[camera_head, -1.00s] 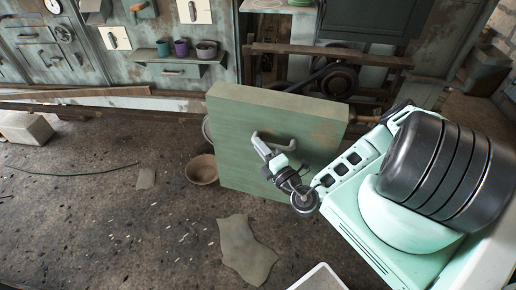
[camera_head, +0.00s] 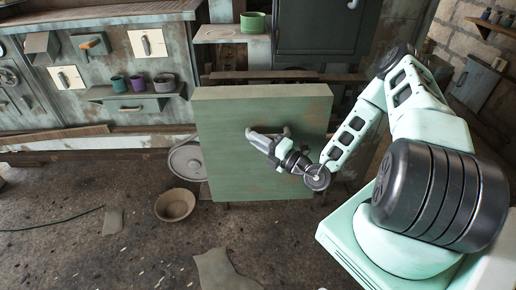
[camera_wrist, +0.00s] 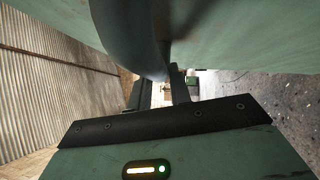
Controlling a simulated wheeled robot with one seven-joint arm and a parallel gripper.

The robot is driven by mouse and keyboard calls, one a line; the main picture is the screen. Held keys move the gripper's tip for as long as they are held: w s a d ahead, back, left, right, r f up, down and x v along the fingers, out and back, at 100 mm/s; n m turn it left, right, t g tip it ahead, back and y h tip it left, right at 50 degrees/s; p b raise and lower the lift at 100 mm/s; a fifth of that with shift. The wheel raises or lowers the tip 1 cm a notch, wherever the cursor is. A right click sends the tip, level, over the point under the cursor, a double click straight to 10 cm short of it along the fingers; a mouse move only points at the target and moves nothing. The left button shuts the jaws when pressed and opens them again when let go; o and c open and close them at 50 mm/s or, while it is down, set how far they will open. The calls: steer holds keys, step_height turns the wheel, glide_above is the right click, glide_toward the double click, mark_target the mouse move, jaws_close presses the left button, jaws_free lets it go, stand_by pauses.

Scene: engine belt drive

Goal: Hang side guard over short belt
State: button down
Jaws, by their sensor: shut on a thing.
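The side guard (camera_head: 225,150) is a large flat green panel with rust stains and a grey handle on its face. It stands roughly upright in front of the machine frame in the head view. My gripper (camera_head: 270,145) is shut on the guard's handle. In the wrist view the handle (camera_wrist: 130,40) curves close before the camera, with the fingers (camera_wrist: 157,92) at it and the guard's green face (camera_wrist: 235,30) above. The short belt is hidden behind the guard. I cannot tell whether the guard rests on anything.
A pale wheel (camera_head: 187,162) shows at the guard's left edge. A bowl (camera_head: 175,205) sits on the floor to the lower left. A rusty rail (camera_head: 285,76) runs behind the guard's top. A shelf with several pots (camera_head: 138,84) is at the left. The floor at left is mostly open.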

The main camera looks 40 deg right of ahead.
mark_target(257, 121)
steer(key=w+d, duration=0.2)
steer(key=w+d+b, duration=0.1)
steer(key=w, duration=0.2)
steer(key=w+d+b, duration=0.1)
steer(key=w+d, duration=0.1)
steer(key=w, duration=0.1)
steer(key=shift+w+d+r, duration=0.2)
steer(key=shift+w+d, duration=0.05)
steer(key=shift+d, duration=0.05)
steer(key=shift+w+d, duration=0.5)
steer(key=shift+w, duration=0.2)
steer(key=shift+w+d, duration=0.45)
steer(key=shift+w, duration=0.2)
steer(key=shift+s+p, duration=0.1)
steer(key=shift+p, duration=0.85)
steer(key=shift+w+d+b, duration=0.2)
steer(key=shift+w+d, duration=0.45)
steer(key=shift+w, duration=0.35)
steer(key=shift+w+d+b, duration=0.15)
steer(key=shift+w+d, duration=0.5)
steer(key=shift+w, duration=0.3)
stand_by(0.8)
steer(key=shift+f+b, duration=0.65)
steer(key=shift+f, duration=0.55)
stand_by(0.6)
